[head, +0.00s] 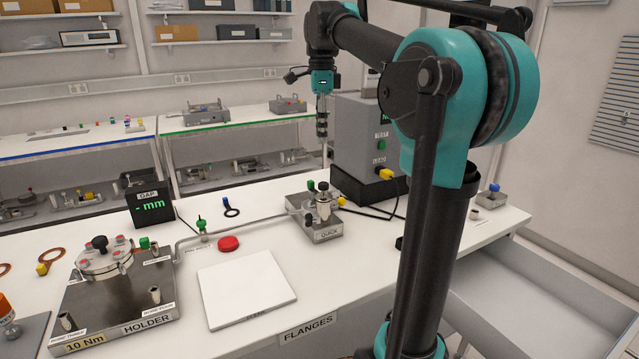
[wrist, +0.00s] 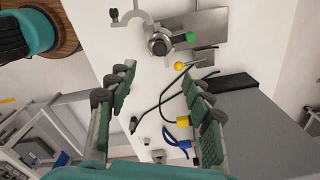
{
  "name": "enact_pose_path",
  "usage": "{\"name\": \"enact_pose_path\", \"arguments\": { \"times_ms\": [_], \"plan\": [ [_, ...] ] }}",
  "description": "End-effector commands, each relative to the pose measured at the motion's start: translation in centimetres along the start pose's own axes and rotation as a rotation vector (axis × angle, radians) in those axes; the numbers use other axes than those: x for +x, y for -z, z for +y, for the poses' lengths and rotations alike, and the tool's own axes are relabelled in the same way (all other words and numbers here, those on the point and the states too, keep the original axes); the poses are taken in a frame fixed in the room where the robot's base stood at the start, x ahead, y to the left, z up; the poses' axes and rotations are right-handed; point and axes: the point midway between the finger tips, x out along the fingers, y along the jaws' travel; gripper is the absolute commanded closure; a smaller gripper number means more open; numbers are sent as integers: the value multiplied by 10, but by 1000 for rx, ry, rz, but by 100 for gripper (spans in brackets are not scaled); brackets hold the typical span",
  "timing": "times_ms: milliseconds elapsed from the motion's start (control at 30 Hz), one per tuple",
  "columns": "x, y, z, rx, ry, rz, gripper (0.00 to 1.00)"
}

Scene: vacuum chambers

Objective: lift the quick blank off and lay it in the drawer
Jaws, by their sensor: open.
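The QUICK fixture (head: 322,235) is a grey metal block on the white bench. A round metal fitting (head: 323,207), which looks like the quick blank in its clamp, stands on top. In the wrist view the fitting (wrist: 158,43) shows near the top, beside a green knob (wrist: 190,37), above the grey plate (wrist: 218,25). My gripper (head: 322,135) hangs high above the bench near the fixture, empty. In the wrist view its green-padded fingers (wrist: 160,76) are spread apart, with the fitting beyond their tips. The open grey drawer (head: 545,305) is at the lower right and looks empty.
A grey tester (head: 360,140) with buttons stands behind the fixture, close to my gripper. Black cables lie between them. The HOLDER block (head: 120,310) with a bolted flange is at the left. A white pad (head: 245,288) and red button (head: 229,243) lie between.

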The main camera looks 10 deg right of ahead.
Motion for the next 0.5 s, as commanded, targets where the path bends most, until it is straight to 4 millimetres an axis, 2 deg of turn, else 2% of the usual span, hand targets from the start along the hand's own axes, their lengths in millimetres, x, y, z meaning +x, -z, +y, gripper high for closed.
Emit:
{"name": "enact_pose_path", "arguments": {
  "times_ms": [67, 167, 500],
  "plan": [
    [-2, -1, 0, 26, -6, 1, 49],
    [8, -1, 0, 35, -7, 2, 49],
    [76, 0, 1, 33, -6, 1, 49]
  ]
}}
